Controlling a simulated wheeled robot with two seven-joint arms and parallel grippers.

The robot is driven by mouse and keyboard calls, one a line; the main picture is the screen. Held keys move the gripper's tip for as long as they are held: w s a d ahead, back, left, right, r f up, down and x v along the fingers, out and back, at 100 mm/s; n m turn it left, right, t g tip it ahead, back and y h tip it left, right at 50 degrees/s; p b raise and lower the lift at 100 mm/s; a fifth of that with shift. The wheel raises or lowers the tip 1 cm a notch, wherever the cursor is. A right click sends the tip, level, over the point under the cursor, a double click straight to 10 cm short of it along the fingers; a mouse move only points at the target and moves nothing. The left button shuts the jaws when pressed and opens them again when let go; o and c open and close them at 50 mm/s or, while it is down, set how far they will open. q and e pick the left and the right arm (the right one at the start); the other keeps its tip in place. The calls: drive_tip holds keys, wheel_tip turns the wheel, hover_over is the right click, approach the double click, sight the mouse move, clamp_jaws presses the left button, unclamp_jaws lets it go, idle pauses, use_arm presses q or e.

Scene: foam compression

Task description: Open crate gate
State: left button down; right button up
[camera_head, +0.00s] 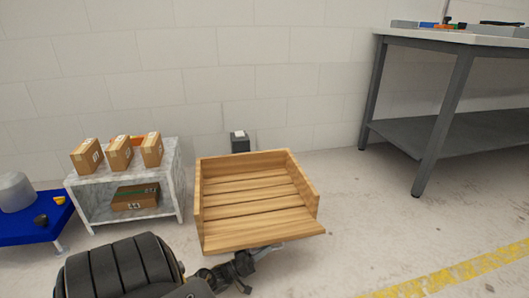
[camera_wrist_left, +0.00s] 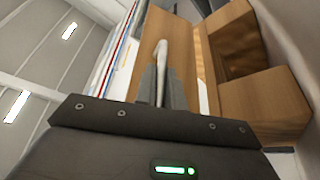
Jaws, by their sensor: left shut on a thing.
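The wooden crate (camera_head: 250,190) stands open-topped in the middle of the head view, with its slatted floor in sight. Its gate (camera_head: 265,232) is a flat wooden panel at the near side, tipped down and outward, about level with the floor slats. My left gripper (camera_head: 258,253) is at the gate's near edge, partly hidden under it. In the left wrist view, my left gripper (camera_wrist_left: 162,88) is shut on a pale slim handle (camera_wrist_left: 162,58) in front of a wooden panel. The crate's wooden walls (camera_wrist_left: 235,45) show to the right there. My right gripper is out of view.
A low marble-look shelf (camera_head: 88,185) with several cardboard boxes (camera_head: 119,154) stands left of the crate. A blue platform (camera_head: 30,232) is at far left. A grey workbench (camera_head: 440,130) stands at right. Floor right of the crate is clear, with a yellow line (camera_head: 455,275).

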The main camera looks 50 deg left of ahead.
use_arm(q)
drive_tip(key=shift+f, duration=0.35)
idle(0.3)
